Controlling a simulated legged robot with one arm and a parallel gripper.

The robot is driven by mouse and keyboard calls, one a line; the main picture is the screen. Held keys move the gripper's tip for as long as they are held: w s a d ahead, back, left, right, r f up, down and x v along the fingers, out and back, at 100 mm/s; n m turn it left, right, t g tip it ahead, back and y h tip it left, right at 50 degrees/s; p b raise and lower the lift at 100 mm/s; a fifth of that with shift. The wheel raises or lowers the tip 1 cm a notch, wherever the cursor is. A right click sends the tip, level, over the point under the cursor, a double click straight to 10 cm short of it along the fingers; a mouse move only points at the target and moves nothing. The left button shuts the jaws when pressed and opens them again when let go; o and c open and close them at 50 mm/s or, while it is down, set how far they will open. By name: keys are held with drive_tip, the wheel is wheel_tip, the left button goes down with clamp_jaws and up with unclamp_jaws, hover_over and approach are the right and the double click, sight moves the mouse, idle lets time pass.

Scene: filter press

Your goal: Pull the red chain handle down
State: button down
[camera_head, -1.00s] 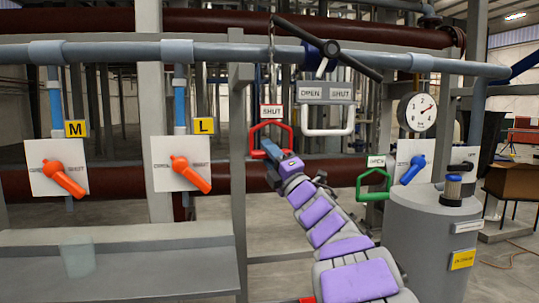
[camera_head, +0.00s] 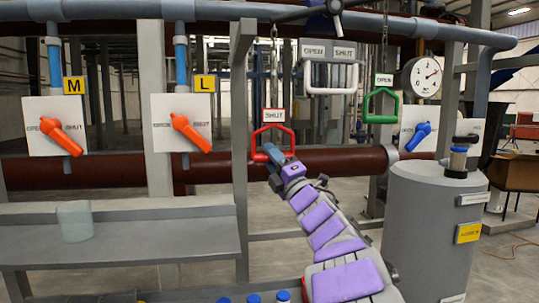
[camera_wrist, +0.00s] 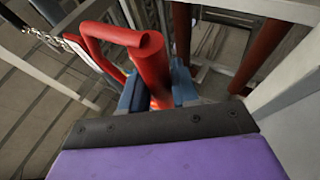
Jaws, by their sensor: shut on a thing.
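The red chain handle (camera_head: 258,140) hangs below a SHUT sign (camera_head: 274,116) on a chain, left of centre in the head view. My gripper (camera_head: 275,154) is shut on the handle's lower bar. In the wrist view the red handle (camera_wrist: 120,36) fills the upper middle, with the blue fingers (camera_wrist: 133,94) around its bar. The green chain handle (camera_head: 380,119) hangs to the right below an OPEN sign (camera_head: 383,80), higher than the red one.
A white handle (camera_head: 330,91) hangs between the red and green ones. A grey post (camera_head: 240,150) stands close left of the red handle. A dark red pipe (camera_head: 340,162) runs behind. A grey tank (camera_head: 432,230) stands at the right.

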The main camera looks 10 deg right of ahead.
drive_tip(key=shift+w+d+f+b, duration=0.1)
drive_tip(key=shift+f+b, duration=0.55)
drive_tip(key=shift+f, duration=1.05)
drive_tip(key=c, duration=1.2)
unclamp_jaws()
drive_tip(key=shift+o, duration=1.4)
drive_tip(key=shift+d, duration=0.1)
drive_tip(key=shift+r, duration=0.2)
drive_tip(key=v, duration=1.7)
drive_tip(key=shift+d+b, duration=0.15)
drive_tip(key=shift+b, duration=0.15)
